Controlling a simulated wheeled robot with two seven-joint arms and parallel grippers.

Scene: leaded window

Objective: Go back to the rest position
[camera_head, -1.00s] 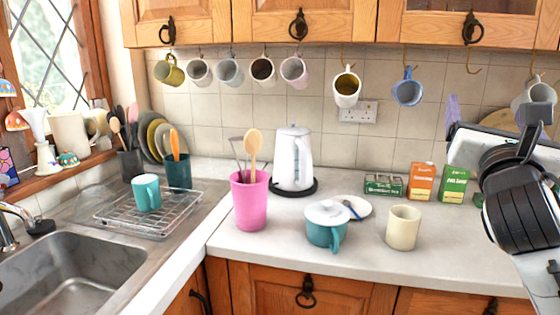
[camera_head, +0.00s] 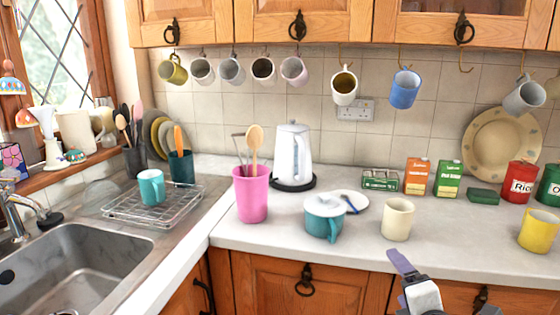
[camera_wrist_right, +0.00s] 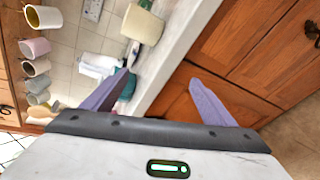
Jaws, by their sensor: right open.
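My right gripper (camera_head: 404,268) shows at the bottom right of the head view, low in front of the counter's front edge. One purple finger points up and the rest is cut off by the frame. In the right wrist view the two purple fingers (camera_wrist_right: 160,82) stand wide apart with nothing held between them. A cream mug (camera_head: 397,219) stands on the counter beyond the gripper, apart from it. My left gripper is not in view.
The worktop (camera_head: 375,260) holds a teal pot (camera_head: 323,222), a pink utensil holder (camera_head: 251,195), a white kettle (camera_head: 293,155) and a yellow mug (camera_head: 538,231). Mugs hang from hooks above. Wooden cupboard doors (camera_head: 262,290) lie below the counter. The sink (camera_head: 75,265) is at left.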

